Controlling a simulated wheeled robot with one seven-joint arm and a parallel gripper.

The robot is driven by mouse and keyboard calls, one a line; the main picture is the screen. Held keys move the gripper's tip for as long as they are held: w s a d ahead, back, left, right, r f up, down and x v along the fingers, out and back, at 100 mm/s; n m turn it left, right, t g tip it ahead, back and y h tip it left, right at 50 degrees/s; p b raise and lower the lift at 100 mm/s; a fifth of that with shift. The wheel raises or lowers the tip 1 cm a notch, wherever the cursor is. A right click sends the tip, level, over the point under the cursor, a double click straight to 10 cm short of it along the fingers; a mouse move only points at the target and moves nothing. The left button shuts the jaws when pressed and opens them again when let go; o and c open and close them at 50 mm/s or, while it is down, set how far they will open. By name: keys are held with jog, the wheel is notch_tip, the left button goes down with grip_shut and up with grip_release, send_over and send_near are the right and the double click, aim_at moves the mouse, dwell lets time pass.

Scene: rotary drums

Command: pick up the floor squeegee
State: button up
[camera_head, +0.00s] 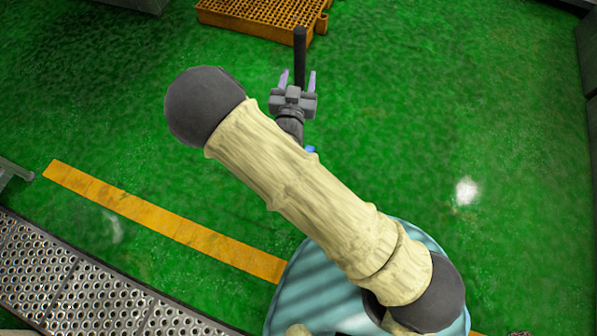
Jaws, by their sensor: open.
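A dark, thin upright rod (300,52), which looks like the handle of the floor squeegee, shows just beyond my gripper in the head view. The rest of the squeegee is hidden or cannot be made out. My gripper (298,76) is open, with one pale purple finger on each side of the rod in the picture. I cannot tell whether the rod is at the same depth as the fingers or touches them.
An orange grated pallet (262,17) lies on the green floor beyond the rod. A yellow floor stripe (165,220) and a perforated metal walkway (75,285) are at lower left. Grey equipment edges the right side. The green floor (450,110) at right is clear.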

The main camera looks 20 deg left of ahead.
aim_at(299, 67)
jog(key=shift+w+a, duration=0.15)
jog(key=shift+w, duration=0.1)
jog(key=w, duration=0.2)
jog(key=w+a, duration=0.1)
jog(key=w, duration=0.2)
dwell(0.6)
jog(key=c, duration=1.1)
jog(key=shift+c, duration=0.2)
jog(key=shift+r, duration=0.15)
